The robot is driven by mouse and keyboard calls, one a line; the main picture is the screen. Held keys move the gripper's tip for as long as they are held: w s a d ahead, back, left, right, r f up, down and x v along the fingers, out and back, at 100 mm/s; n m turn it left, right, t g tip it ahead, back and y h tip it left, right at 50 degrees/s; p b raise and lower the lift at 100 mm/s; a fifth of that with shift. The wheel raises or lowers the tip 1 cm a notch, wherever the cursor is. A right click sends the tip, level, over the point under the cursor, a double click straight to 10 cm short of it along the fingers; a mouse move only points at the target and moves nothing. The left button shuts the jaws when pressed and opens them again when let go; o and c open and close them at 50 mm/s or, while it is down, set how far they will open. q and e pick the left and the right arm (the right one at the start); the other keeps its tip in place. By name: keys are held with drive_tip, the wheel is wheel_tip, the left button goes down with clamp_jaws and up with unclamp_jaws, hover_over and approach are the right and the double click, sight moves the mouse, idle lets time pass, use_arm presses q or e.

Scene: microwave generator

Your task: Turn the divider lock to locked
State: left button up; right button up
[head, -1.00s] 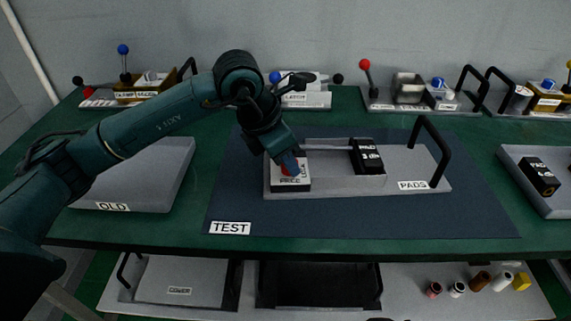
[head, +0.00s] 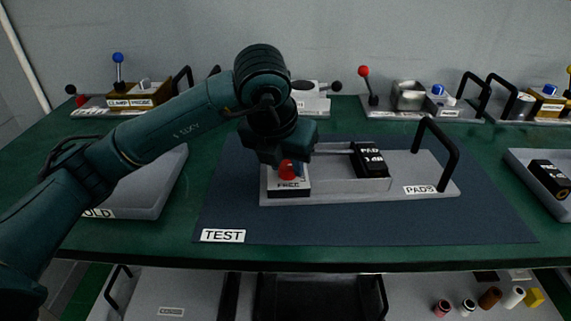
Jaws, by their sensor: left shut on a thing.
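The PADS fixture (head: 330,197), a grey tray with a black handle, sits on the dark TEST mat (head: 370,229). My left gripper (head: 291,164) points down over this block and is shut on the red knob. The wrist hides the knob's top, and I cannot tell its exact angle. A black pad block (head: 371,161) stands to the right on the fixture. My right gripper is not in view.
The fixture's tall black handle (head: 449,155) rises at the right. The OLD tray (head: 150,195) lies left, partly behind my arm. Another grey tray (head: 520,165) with a black block is far right. Several lever fixtures line the back. The mat's front is clear.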

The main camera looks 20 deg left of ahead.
use_arm(q)
drive_tip(key=shift+r, duration=0.1)
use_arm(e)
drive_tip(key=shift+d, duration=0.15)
use_arm(q)
drive_tip(key=o, duration=0.7)
drive_tip(key=p+v, duration=0.1)
drive_tip(key=v, duration=1.2)
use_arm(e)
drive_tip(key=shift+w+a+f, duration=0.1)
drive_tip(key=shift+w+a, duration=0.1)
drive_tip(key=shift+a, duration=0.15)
use_arm(q)
drive_tip(key=shift+r, duration=0.15)
